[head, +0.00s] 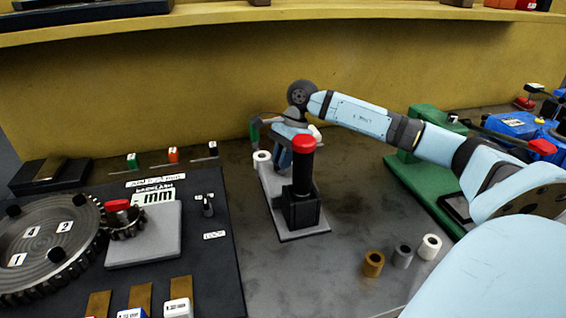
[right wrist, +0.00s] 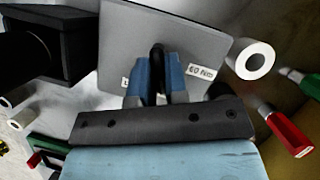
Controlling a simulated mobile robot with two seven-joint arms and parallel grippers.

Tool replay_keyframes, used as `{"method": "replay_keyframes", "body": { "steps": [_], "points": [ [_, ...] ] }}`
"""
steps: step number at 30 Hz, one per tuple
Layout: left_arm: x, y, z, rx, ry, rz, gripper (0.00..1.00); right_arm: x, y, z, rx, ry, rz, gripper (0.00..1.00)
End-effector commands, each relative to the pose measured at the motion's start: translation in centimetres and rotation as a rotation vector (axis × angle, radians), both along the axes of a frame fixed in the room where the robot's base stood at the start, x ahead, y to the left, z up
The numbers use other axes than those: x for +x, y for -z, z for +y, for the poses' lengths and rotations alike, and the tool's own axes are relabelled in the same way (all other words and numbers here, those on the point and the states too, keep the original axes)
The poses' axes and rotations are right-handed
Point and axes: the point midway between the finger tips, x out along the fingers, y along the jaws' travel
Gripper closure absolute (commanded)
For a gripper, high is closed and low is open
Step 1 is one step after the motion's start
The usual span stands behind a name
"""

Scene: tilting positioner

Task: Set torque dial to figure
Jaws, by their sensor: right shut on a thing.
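The torque fixture is a grey plate (head: 268,193) on the bench. A black block with a black upright post and red cap (head: 303,144) stands on its near end. My right gripper (head: 284,158) is behind the post, partly hidden by it. In the right wrist view my right gripper (right wrist: 157,92) is shut on a dark upright piece (right wrist: 157,57), seemingly the torque dial's knob, over the grey plate (right wrist: 185,37). A label reading 60 Nm (right wrist: 200,72) lies right of the fingers. Another label (right wrist: 125,82) is mostly hidden. The dial's pointer cannot be read.
A black board with a large toothed wheel (head: 48,244) and a small gear (head: 123,222) fills the left. Brown, grey and white rings (head: 430,247) stand at the front right. A green fixture (head: 428,180) is below my right arm. A white ring (right wrist: 254,60) is beside the plate.

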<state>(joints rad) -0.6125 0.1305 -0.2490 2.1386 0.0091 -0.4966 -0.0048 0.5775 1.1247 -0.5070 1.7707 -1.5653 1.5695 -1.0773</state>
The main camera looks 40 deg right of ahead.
Motion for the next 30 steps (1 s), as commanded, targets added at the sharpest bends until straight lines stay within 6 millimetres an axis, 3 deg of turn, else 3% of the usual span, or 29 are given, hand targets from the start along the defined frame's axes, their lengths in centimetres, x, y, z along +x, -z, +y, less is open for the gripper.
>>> {"method": "replay_keyframes", "body": {
  "steps": [7,30],
  "points": [
    [-0.06,0.96,-0.16,-0.004,0.003,-0.002,0.57,0.22,0.06,0.02,0.002,-0.233,-0.004,1.0],
    [0.27,0.86,-0.87,-0.045,0.014,-0.045,0.57,0.36,-0.03,0.15,-0.001,-0.926,-0.002,1.0]
  ]
}}
